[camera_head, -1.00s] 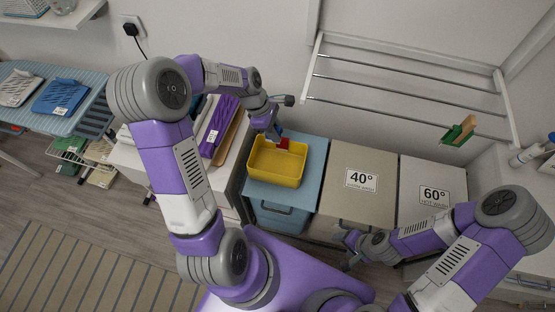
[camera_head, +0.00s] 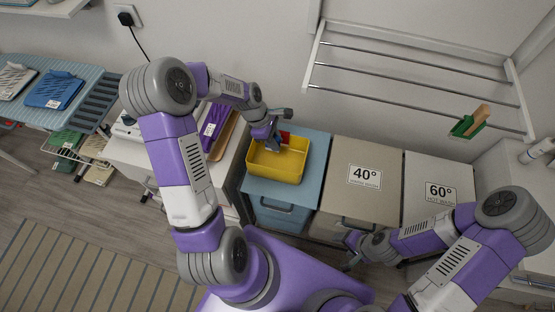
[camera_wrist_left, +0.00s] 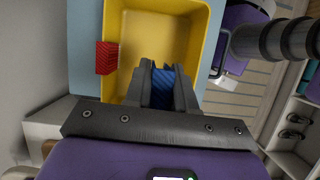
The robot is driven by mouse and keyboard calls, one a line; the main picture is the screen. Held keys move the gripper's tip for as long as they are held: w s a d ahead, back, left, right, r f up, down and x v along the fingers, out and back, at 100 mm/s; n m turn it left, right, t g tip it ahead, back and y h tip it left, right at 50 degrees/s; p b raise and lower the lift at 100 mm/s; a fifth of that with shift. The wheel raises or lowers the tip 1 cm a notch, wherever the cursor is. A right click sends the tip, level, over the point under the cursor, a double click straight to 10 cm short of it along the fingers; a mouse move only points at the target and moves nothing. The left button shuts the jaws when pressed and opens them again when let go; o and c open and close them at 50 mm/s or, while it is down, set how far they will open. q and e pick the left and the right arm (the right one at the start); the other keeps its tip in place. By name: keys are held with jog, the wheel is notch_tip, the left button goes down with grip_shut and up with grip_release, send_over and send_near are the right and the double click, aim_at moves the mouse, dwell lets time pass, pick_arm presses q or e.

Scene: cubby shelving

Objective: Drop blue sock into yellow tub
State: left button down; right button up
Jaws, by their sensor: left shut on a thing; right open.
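The yellow tub (camera_head: 272,174) sits on a light blue cabinet, left of the 40° hamper. My left gripper (camera_head: 272,143) is over the back left part of the tub and is shut on the blue sock. In the left wrist view, the blue sock (camera_wrist_left: 163,88) shows between the fingers, with the tub's yellow floor (camera_wrist_left: 145,40) beyond it. How far the sock is above the floor is hard to tell. My right gripper (camera_head: 347,256) is open, low in front of the 40° hamper.
A red block (camera_head: 285,137) is at the tub's back edge; it also shows in the left wrist view (camera_wrist_left: 106,58). The 40° hamper (camera_head: 362,205) and 60° hamper (camera_head: 438,165) stand to the right. A wall drying rack (camera_head: 415,72) is behind. A purple folded item (camera_head: 216,122) lies left.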

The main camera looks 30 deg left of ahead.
pick_arm(q)
jog(key=c, duration=0.9)
grip_release()
jog(key=shift+o, duration=0.2)
jog(key=p+v, duration=0.1)
jog(key=v, duration=0.6)
jog(key=shift+a+r, duration=0.15)
jog(key=shift+r, duration=0.15)
